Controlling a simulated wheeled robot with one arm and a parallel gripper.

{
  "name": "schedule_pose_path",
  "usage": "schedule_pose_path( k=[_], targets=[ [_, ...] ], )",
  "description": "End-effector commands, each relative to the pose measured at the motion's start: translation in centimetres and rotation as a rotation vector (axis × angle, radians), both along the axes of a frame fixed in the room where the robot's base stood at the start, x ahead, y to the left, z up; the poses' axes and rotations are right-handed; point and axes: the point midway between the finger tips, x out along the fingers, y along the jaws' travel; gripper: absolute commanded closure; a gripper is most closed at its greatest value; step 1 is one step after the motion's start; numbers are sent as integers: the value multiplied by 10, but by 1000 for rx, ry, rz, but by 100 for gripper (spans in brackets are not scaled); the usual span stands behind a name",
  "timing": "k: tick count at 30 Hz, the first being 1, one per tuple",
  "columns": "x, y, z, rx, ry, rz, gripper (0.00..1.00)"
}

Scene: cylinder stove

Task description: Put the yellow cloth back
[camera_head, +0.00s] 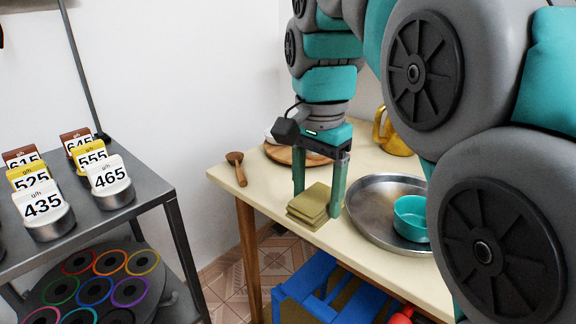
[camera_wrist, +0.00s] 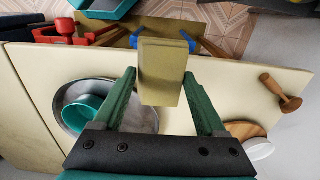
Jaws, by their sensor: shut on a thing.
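The yellow cloth (camera_head: 309,206) is a folded, olive-yellow stack at the front edge of the cream table (camera_head: 265,181). My gripper (camera_head: 318,201) points down with one finger on each side of it, shut on the cloth. In the wrist view the cloth (camera_wrist: 161,72) lies between the two green fingertips of my gripper (camera_wrist: 160,78), and its far end reaches past the table edge. I cannot tell whether its underside touches the table.
A steel tray (camera_head: 358,210) with a teal bowl (camera_head: 411,218) stands right of the cloth. A blue stool (camera_head: 306,282) is below. A grey rack (camera_head: 150,184) with weights stands left.

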Motion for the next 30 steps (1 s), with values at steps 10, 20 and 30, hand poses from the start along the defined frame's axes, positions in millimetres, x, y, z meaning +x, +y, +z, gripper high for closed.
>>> schedule_pose_path(
  k=[10, 20, 30],
  targets=[
    [64, 14, -5, 0, -1, -1, 78],
    [109, 23, -10, 1, -2, -2, 78],
    [113, 24, -20, 1, 1, -2, 78]
  ],
)
